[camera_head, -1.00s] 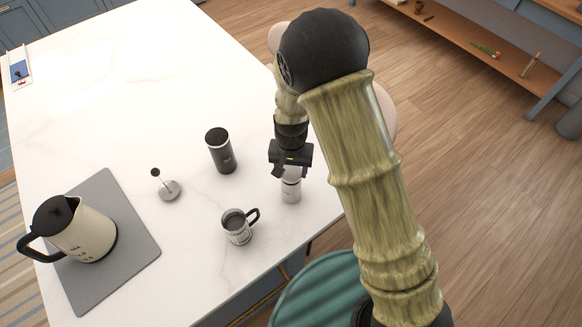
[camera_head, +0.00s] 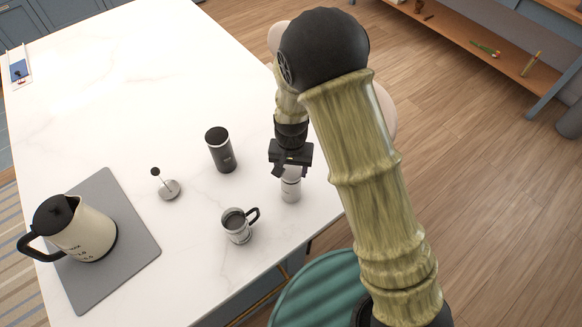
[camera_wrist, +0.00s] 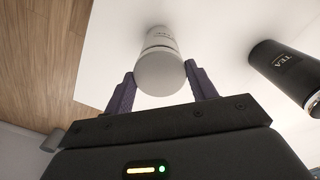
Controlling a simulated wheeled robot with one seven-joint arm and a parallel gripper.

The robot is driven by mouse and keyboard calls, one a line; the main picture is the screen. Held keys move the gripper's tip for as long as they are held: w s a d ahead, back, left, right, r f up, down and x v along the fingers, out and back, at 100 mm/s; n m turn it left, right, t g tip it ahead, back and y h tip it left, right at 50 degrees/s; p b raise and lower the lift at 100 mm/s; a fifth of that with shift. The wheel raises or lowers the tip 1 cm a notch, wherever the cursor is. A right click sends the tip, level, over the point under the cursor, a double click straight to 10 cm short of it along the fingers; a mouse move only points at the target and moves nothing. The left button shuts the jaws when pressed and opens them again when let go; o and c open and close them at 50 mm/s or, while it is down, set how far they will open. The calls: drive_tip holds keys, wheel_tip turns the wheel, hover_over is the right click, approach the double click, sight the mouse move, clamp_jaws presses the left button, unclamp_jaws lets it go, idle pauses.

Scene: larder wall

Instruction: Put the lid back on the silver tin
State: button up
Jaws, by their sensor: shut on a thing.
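The silver tin (camera_head: 291,190) stands upright near the right edge of the white counter, below my gripper. It also shows in the wrist view (camera_wrist: 160,38). A pale round lid (camera_wrist: 160,75) lies between my gripper's two dark fingers (camera_wrist: 161,78), which press on its opposite sides. The lid is over the tin's mouth, in line with the body. I cannot tell whether it is fully seated or slightly above the rim. In the head view my gripper (camera_head: 290,168) hides most of the lid.
A dark canister (camera_head: 221,150) stands left of the tin and shows "TEA" in the wrist view (camera_wrist: 287,68). A kettle (camera_head: 78,235) stands on a grey mat (camera_head: 124,230).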

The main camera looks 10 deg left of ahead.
drive_tip(key=shift+f, duration=0.2)
drive_tip(key=shift+w, duration=0.15)
idle(0.4)
drive_tip(key=shift+a+f, duration=0.1)
drive_tip(key=shift+f, duration=0.05)
drive_tip(key=shift+s+a, duration=0.1)
drive_tip(key=shift+s, duration=0.2)
drive_tip(key=shift+w+d+f, duration=0.15)
drive_tip(key=shift+d, duration=0.05)
idle(0.4)
drive_tip(key=o, duration=1.4)
drive_tip(key=shift+o, duration=0.2)
